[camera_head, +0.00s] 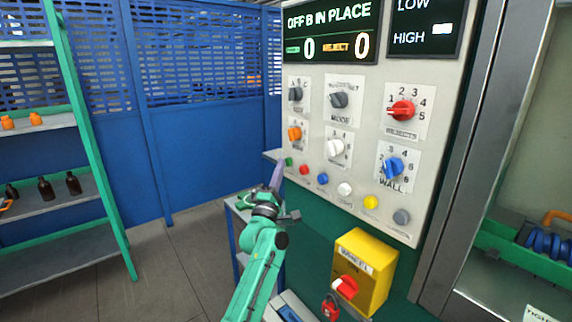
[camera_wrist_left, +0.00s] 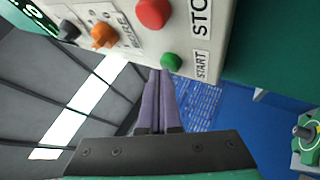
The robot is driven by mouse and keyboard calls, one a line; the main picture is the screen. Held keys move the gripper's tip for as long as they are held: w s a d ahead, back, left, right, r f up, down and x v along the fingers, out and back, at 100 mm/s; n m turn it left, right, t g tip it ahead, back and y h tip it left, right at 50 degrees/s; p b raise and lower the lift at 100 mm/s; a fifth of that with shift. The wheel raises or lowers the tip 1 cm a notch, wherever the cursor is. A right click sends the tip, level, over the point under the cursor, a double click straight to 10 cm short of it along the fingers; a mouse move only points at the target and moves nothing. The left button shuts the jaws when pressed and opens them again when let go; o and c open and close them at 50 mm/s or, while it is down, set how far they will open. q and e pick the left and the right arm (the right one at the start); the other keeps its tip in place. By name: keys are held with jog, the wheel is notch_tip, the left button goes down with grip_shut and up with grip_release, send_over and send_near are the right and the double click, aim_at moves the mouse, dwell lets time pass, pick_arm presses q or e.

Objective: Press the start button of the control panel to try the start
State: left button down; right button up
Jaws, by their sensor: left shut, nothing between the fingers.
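The control panel (camera_head: 310,120) is a pale upright board with screens, knobs and a row of buttons. Its green start button (camera_head: 289,161) is at the left end of the row. In the left wrist view the green button (camera_wrist_left: 171,61) sits beside the START label (camera_wrist_left: 201,66), with the red stop button (camera_wrist_left: 153,12) next to it. My left gripper (camera_head: 277,168) is shut and empty, its purple fingers pointing up at the panel's left edge. In the left wrist view the fingertips (camera_wrist_left: 160,74) are right by the green button; I cannot tell whether they touch it. My right gripper is out of view.
A yellow box (camera_head: 377,262) with a red switch sticks out below the panel. Blue, white, yellow and grey buttons continue the row. A green-framed shelf (camera_head: 60,125) with bottles stands at the left. A blue mesh fence (camera_head: 200,130) is behind; open floor lies between.

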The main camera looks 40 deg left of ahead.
pick_arm(q)
jog(key=shift+w+d, duration=0.1)
jog(key=shift+w, duration=0.1)
jog(key=shift+s, duration=0.1)
dwell(0.4)
jog(key=shift+s+a, duration=0.25)
jog(key=shift+s, duration=0.45)
jog(key=shift+s+a+p, duration=0.2)
jog(key=shift+s+a, duration=0.05)
jog(key=shift+s, duration=0.55)
jog(key=shift+s+a+p, duration=0.15)
jog(key=shift+s+a, duration=0.1)
jog(key=shift+s, duration=0.55)
jog(key=shift+s+a+p, duration=0.2)
jog(key=shift+s+a, duration=0.05)
jog(key=shift+s, duration=0.55)
